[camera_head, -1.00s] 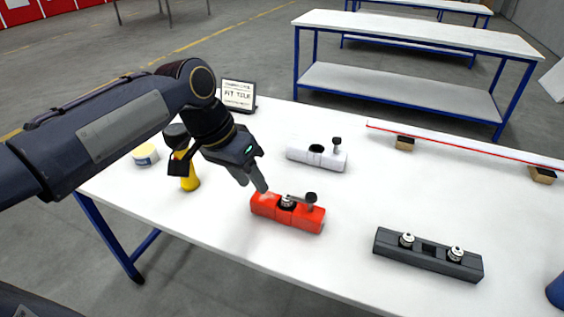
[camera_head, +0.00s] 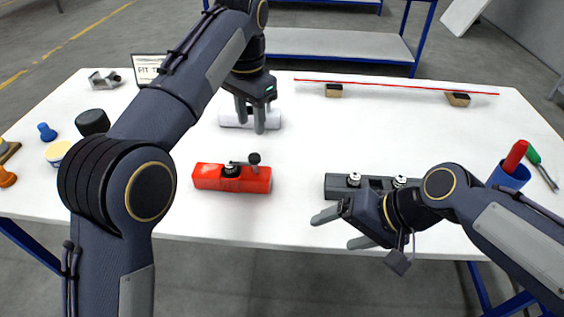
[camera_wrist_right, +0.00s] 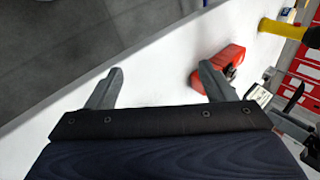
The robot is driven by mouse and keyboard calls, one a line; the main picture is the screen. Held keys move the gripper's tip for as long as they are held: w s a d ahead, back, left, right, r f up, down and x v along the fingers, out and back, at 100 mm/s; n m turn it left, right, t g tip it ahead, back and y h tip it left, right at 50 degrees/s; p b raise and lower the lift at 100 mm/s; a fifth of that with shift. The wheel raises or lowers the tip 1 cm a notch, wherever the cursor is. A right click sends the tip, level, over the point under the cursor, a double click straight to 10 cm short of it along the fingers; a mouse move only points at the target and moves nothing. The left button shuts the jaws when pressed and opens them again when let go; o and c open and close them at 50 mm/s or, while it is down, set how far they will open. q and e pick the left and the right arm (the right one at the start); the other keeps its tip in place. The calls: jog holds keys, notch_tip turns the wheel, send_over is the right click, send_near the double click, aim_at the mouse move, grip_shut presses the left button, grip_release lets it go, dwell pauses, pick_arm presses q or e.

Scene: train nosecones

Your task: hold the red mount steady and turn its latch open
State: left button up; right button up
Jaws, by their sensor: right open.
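The red mount (camera_head: 207,177) lies on the white table in the head view, with a dark latch lever and knob (camera_head: 246,159) on top. In the right wrist view the red mount (camera_wrist_right: 229,67) is partly behind a finger. My left gripper (camera_head: 250,119) is at the white mount (camera_head: 231,119), behind the red mount and apart from it. Its fingers point down, and whether they grip the white mount is unclear. My right gripper (camera_head: 342,230) is open and empty, near the table's front edge, right of the red mount. Its spread fingers also show in the wrist view (camera_wrist_right: 160,73).
A dark grey mount (camera_head: 340,187) lies behind my right gripper, partly hidden by it. A blue cup (camera_head: 510,177) with a red-handled tool stands at the right. A long red-edged strip (camera_head: 400,85) rests on blocks at the back. The table between the red and grey mounts is clear.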

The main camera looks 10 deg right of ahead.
jog(key=w+a+m+g+y, duration=0.1)
jog(key=w+a+m+y, duration=0.25)
jog(key=w+m, duration=0.6)
jog(key=m+t+y, duration=0.1)
jog(key=m+y, duration=0.2)
jog(key=m, duration=0.3)
send_near(271, 176)
jog(key=x, duration=0.5)
jog(key=shift+w+f, duration=0.15)
jog(key=shift+f, duration=0.05)
jog(key=shift+m, duration=0.25)
jog(key=shift+x, duration=3.9)
